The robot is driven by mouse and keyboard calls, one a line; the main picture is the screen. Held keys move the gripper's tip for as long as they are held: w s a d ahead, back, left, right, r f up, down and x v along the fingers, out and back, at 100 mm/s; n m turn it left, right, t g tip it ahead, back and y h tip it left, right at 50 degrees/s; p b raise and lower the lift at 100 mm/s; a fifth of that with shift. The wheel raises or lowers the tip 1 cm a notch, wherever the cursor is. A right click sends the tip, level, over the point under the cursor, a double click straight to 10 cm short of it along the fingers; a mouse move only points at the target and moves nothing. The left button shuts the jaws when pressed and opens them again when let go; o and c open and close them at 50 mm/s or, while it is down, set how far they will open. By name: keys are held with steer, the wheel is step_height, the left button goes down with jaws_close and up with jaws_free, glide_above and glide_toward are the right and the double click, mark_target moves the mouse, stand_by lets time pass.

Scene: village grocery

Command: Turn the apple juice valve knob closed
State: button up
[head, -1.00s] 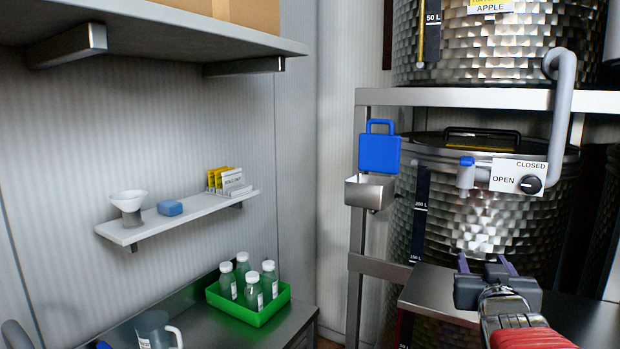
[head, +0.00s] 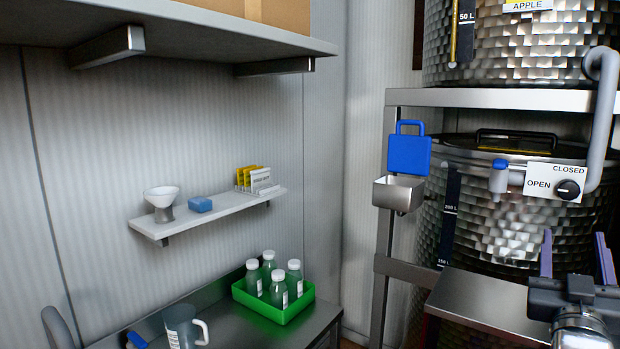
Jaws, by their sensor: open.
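The valve knob (head: 568,190) is a round black knob at the right end of a white label plate (head: 541,182) marked OPEN to its left and CLOSED above. A light mark on the knob seems to point left, towards OPEN, but it is small. A grey pipe (head: 605,110) comes down from the upper steel tank, labelled APPLE (head: 528,5), to the plate and ends in a blue-topped spout (head: 499,176). My gripper (head: 577,262) is open and empty at the lower right, its two purple fingers pointing up, below the knob in the picture and apart from it.
A steel shelf edge (head: 520,99) runs above the lower tank (head: 490,225). A steel ledge (head: 485,305) lies beside my gripper. A green crate (head: 272,312) with bottles stands left.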

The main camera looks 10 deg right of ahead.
mark_target(568, 194)
steer(key=x, duration=1.3)
steer(key=shift+w+d+r, duration=0.15)
steer(key=shift+w+d, duration=0.05)
steer(key=shift+c, duration=0.2)
